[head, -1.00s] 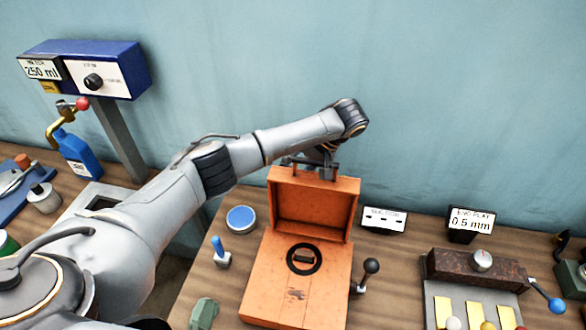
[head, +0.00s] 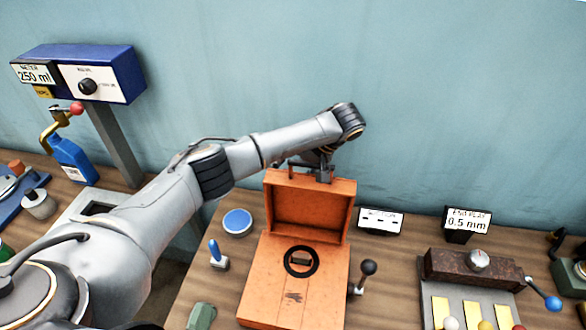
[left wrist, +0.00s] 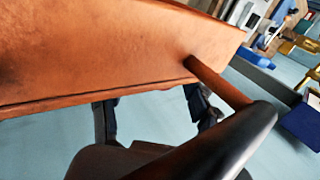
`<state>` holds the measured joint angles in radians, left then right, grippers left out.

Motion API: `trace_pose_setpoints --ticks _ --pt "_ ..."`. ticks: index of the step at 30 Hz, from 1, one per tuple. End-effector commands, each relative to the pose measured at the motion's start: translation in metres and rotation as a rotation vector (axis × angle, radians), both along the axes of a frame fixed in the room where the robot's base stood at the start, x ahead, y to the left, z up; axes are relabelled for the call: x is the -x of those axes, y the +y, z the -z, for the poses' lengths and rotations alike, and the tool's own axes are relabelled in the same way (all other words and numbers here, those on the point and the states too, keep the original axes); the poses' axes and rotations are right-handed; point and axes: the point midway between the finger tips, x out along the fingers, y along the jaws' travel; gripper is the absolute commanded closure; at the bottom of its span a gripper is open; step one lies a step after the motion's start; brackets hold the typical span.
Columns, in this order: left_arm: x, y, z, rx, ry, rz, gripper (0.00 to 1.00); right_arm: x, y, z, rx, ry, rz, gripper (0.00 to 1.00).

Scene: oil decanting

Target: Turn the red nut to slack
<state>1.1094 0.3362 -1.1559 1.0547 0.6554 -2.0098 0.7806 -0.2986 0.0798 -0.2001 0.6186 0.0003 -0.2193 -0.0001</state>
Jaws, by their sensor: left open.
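I cannot pick out a red nut in either view. My left gripper (head: 322,172) is at the top edge of the raised lid of an orange box (head: 265,285), its fingers partly hidden. In the left wrist view the open fingers (left wrist: 155,120) straddle nothing I can make out, and the orange panel (left wrist: 110,50) of the box fills the upper left. A brown rod (left wrist: 217,82) and a dark cylinder cross in front of the right finger. My right gripper is not in view.
A lever with a dark knob (head: 368,267) stands right of the box. A blue-topped round tin (head: 237,221) and a blue-handled tool (head: 215,252) are left of it. A red-knobbed brass tap (head: 62,120) is far left.

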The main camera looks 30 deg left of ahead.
Motion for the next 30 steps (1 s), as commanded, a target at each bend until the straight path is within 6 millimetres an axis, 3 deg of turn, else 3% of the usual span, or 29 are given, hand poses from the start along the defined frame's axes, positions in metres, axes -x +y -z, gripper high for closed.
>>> trace_pose_setpoints --ticks 8,18,30 --pt "-0.006 -0.015 -0.026 -0.004 -0.007 0.003 0.39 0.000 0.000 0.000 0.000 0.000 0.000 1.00" --pt "-0.014 -0.055 -0.082 -0.003 -0.004 0.001 0.39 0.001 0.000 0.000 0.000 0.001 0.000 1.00" --pt "-0.016 -0.066 -0.098 -0.001 0.000 -0.001 0.39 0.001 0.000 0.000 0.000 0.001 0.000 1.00"
